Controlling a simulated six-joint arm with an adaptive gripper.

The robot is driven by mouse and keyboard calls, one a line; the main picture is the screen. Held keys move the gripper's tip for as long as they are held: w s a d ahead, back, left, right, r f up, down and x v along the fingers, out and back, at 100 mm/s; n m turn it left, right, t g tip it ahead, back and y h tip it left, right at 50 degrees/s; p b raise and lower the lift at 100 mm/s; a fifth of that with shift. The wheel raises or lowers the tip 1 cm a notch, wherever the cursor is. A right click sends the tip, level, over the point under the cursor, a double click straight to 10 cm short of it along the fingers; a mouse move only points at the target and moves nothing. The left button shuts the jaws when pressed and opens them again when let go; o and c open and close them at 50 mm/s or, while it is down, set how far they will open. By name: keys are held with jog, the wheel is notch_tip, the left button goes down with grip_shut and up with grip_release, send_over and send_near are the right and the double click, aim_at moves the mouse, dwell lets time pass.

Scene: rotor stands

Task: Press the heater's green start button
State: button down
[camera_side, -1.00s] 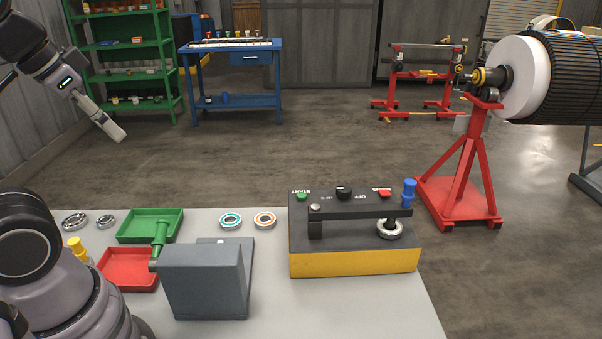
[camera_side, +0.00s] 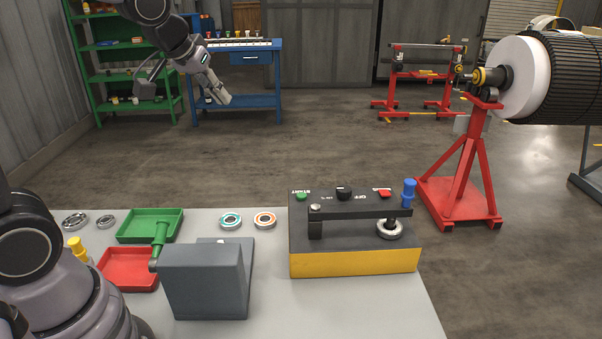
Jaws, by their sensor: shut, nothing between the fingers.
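The heater (camera_side: 345,262) is a box with a dark top and a yellow lower front, standing at the right of the grey table. Its green start button (camera_side: 301,197) is at the top left of the panel, beside the START label. A black knob (camera_side: 344,192) and a red button (camera_side: 384,194) sit further right.
A grey block-shaped device (camera_side: 205,282) with a green handle stands left of the heater. Green (camera_side: 135,228) and red (camera_side: 118,280) trays lie further left. Two coloured bearings (camera_side: 231,221) lie behind the device. A blue peg (camera_side: 409,192) stands at the heater's right. Air above the heater is clear.

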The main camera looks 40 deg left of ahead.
jog(key=w+a+f+n+t, duration=0.1)
jog(key=w+f, duration=0.4)
jog(key=w, duration=0.2)
jog(key=w+f+n, duration=0.2)
jog(key=w+f, duration=0.2)
jog(key=w, duration=0.3)
jog(key=n+t+h, duration=0.1)
jog(key=n, duration=0.1)
send_over(301, 196)
notch_tip(301, 196, down, 12)
jog(key=r, duration=0.1)
jog(key=shift+a+f, duration=0.1)
jog(key=shift+f, duration=0.15)
jog(key=shift+f, duration=0.1)
jog(key=shift+f, duration=4.3)
jog(key=shift+f, duration=0.1)
jog(key=shift+f, duration=0.35)
